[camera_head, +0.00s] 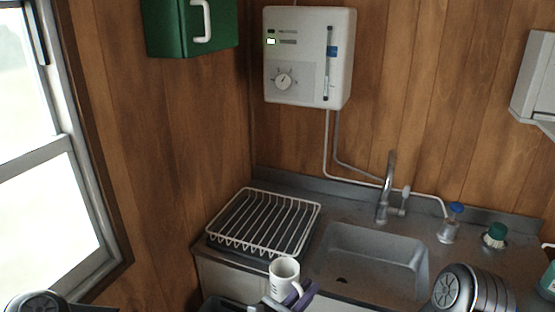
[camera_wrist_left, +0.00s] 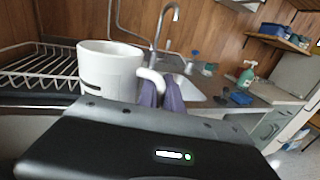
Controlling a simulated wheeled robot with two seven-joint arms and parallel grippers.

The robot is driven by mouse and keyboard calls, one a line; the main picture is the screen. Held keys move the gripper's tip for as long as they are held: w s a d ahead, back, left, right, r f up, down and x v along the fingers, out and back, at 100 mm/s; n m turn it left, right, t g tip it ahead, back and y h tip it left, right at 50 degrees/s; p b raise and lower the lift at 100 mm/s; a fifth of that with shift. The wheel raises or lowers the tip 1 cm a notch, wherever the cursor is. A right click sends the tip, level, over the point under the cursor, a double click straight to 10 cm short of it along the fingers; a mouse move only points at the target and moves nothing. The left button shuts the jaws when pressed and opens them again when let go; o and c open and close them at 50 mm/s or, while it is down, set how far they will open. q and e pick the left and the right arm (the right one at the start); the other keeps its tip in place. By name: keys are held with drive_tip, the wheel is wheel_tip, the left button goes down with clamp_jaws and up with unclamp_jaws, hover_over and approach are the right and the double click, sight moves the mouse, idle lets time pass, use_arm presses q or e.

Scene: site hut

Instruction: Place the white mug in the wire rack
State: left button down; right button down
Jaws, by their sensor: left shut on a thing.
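The white mug (camera_head: 284,271) is upright in front of the wire rack, near the front edge of the counter. It also shows large in the left wrist view (camera_wrist_left: 108,70), with its handle to the right. My left gripper (camera_head: 301,291) is shut on the mug's handle; its purple fingers also show in the left wrist view (camera_wrist_left: 165,96). The white wire rack (camera_head: 243,246) stands empty on the drainer, left of the sink, behind the mug. My right gripper is out of view.
The sink (camera_head: 375,258) with its tap (camera_head: 385,195) lies right of the rack. A blue-capped bottle (camera_head: 450,224) and a green-topped brush or bottle (camera_head: 494,235) stand right of the sink. The wall heater (camera_head: 308,60) hangs well above. Space directly above the rack is clear.

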use_arm(q)
drive_tip(key=w+a+n+t+y, duration=0.1)
drive_tip(key=w+a+n+y, duration=0.1)
drive_tip(key=a, duration=0.7)
drive_tip(key=w+a+n+t+y, duration=0.1)
drive_tip(key=w+a+n+y, duration=0.2)
drive_tip(key=a+y, duration=0.2)
drive_tip(key=w+a+n+t+y, duration=0.1)
drive_tip(key=a+y, duration=0.3)
drive_tip(key=a, duration=0.8)
drive_tip(key=shift+w+a+f+n+t, duration=0.15)
drive_tip(key=shift+w+a+n+t, duration=0.15)
drive_tip(key=shift+w+n, duration=0.45)
drive_tip(key=shift+s, duration=0.1)
drive_tip(key=shift+f+b, duration=0.8)
drive_tip(key=shift+b, duration=0.1)
